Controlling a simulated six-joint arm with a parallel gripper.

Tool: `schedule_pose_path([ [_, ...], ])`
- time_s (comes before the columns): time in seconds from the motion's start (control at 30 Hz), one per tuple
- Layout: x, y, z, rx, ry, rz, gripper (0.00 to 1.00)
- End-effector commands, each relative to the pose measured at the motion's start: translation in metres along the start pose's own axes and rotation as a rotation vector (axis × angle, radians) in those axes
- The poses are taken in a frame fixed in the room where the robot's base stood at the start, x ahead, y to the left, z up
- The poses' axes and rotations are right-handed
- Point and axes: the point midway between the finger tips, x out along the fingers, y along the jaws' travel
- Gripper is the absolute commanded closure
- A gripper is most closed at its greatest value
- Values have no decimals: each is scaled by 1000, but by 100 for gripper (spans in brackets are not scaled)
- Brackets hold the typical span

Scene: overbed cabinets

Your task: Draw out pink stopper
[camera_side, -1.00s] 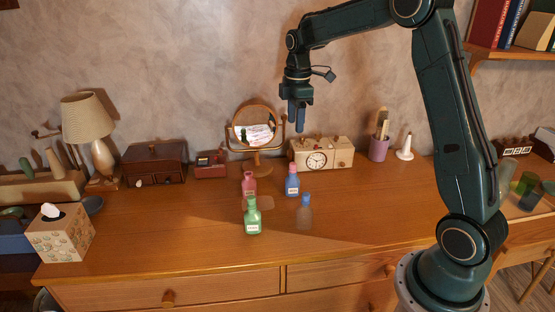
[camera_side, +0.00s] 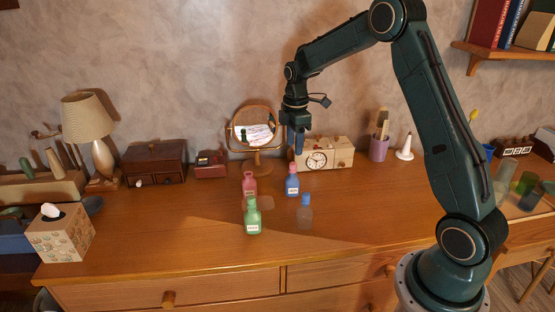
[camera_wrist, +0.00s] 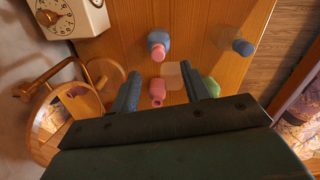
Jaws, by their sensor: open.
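The pink stopper (camera_side: 292,166) sits in the mouth of the upright blue bottle (camera_side: 292,183). In the wrist view, the pink stopper (camera_wrist: 158,54) shows from above on the blue bottle (camera_wrist: 158,40), beyond the fingertips. My gripper (camera_side: 298,150) hangs above and behind the bottles, pointing down, just above the stopper in the side view. Its two fingers (camera_wrist: 162,78) are apart with nothing held. A pink bottle (camera_side: 249,186) stands left of the blue one. In the wrist view, that pink bottle (camera_wrist: 157,90) shows between the fingers, well below them.
A green bottle (camera_side: 252,217) and a clear bottle with a blue stopper (camera_side: 305,212) stand nearer the front. A pale flat piece (camera_side: 264,203) lies among the bottles. A round mirror (camera_side: 256,130) and a clock box (camera_side: 330,153) stand behind. The dresser's front right is clear.

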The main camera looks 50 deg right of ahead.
Motion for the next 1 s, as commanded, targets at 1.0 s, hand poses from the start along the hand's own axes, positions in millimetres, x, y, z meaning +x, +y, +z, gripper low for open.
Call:
schedule_pose_path([
  [1.0,71,3,-1,0,0,-1,53],
])
